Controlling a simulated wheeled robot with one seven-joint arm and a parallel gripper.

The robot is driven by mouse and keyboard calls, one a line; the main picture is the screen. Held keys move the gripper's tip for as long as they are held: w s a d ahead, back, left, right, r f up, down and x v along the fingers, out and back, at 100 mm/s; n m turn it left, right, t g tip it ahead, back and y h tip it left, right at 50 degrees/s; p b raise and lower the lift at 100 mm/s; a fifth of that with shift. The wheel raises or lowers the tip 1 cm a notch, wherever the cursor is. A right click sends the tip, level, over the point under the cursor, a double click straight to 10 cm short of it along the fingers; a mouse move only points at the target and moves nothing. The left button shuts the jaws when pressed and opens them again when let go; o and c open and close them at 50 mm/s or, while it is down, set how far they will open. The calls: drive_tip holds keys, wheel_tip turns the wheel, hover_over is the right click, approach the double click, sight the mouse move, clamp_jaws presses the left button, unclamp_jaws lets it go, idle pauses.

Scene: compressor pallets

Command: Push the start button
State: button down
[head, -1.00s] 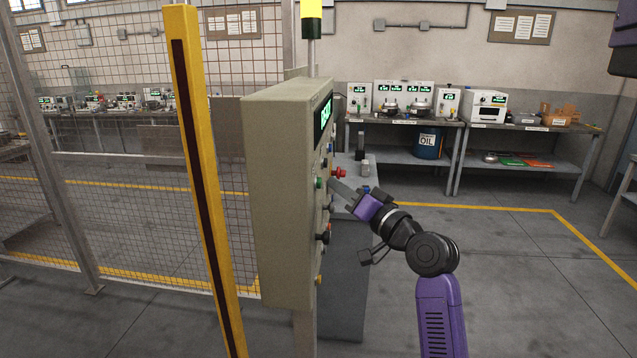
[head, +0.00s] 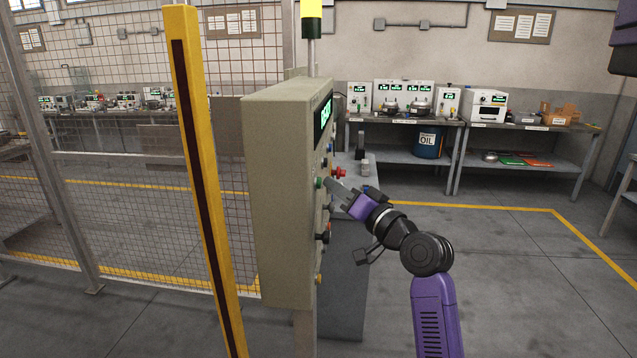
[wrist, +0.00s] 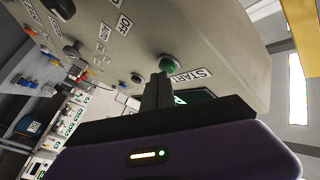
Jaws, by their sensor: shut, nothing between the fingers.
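The green start button (wrist: 169,62) sits on the control panel face in the wrist view, beside a label reading START (wrist: 191,75). It also shows in the head view as a small green knob (head: 319,183) on the side of the beige control box (head: 280,200). My gripper (wrist: 163,76) is shut and empty. Its fingertips are at the lower edge of the green button in the wrist view; I cannot tell whether they touch it. In the head view my gripper (head: 329,184) points left at the panel, right beside the button.
A red button (head: 339,173) and a dark knob (head: 323,237) are on the same panel face. A yellow post (head: 205,190) stands left of the box. A workbench (head: 400,122) with instruments is behind. The floor to the right is open.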

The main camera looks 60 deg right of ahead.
drive_tip(key=shift+w+a, duration=0.1)
drive_tip(key=shift+w, duration=0.1)
idle(0.3)
drive_tip(key=shift+s+d+b, duration=0.3)
drive_tip(key=shift+s+d, duration=0.05)
drive_tip(key=shift+s, duration=0.55)
drive_tip(key=shift+s+d+b, duration=0.25)
drive_tip(key=shift+s+d, duration=0.15)
drive_tip(key=shift+s, duration=0.5)
drive_tip(key=shift+s+d+b, duration=0.3)
drive_tip(key=shift+s+d, duration=0.05)
drive_tip(key=shift+s, duration=0.6)
drive_tip(key=shift+s+d+b, duration=0.25)
drive_tip(key=shift+s+d, duration=0.15)
drive_tip(key=shift+s, duration=0.5)
drive_tip(key=shift+d, duration=0.1)
